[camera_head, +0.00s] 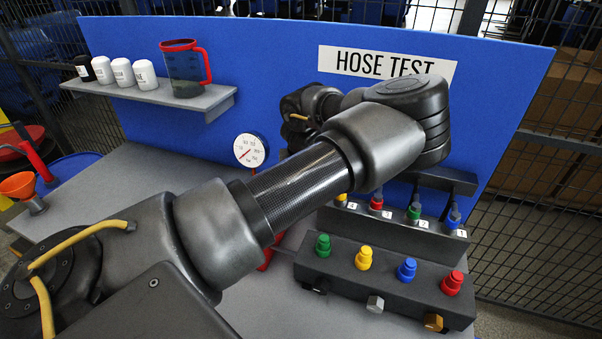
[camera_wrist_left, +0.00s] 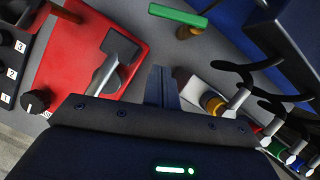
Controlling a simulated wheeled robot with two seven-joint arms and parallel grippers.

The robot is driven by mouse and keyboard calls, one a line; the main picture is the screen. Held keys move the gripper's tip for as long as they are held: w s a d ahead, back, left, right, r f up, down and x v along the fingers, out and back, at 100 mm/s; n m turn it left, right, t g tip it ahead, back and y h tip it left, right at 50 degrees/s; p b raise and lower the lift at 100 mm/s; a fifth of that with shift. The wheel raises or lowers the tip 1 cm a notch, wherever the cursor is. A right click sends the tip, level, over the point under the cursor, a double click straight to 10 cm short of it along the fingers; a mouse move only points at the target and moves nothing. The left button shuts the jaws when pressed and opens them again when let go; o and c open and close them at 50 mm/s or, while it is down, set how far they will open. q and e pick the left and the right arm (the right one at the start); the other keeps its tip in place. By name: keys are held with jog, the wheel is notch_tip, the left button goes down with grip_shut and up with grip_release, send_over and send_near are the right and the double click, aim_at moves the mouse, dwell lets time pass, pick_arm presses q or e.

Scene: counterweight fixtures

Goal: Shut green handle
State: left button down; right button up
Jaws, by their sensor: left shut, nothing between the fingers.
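The green handle (camera_wrist_left: 180,15) is a flat bar at the top of the left wrist view, beside a brass-coloured fitting (camera_wrist_left: 190,32). My left gripper (camera_wrist_left: 160,76) is shut and empty. Its fingertips point toward the handle in that view, with a visible gap between them. In the head view my left arm crosses the middle of the picture, and neither its fingertips nor the green handle can be made out. My right gripper is in neither view.
A red plate with a grey lever (camera_wrist_left: 106,75) lies left of the fingers. Black coiled hoses (camera_wrist_left: 262,70) hang at the right. A block with coloured fittings (camera_head: 385,283), a dial gauge (camera_head: 250,150) and a shelf with a jug (camera_head: 185,68) surround the arm. A blue panel (camera_head: 270,50) stands behind.

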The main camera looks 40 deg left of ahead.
pick_arm(q)
jog(key=w+a+f+p, duration=0.2)
jog(key=w+a+f, duration=0.2)
jog(key=f, duration=0.1)
jog(key=shift+w, duration=0.3)
jog(key=shift+a, duration=0.1)
dwell(0.3)
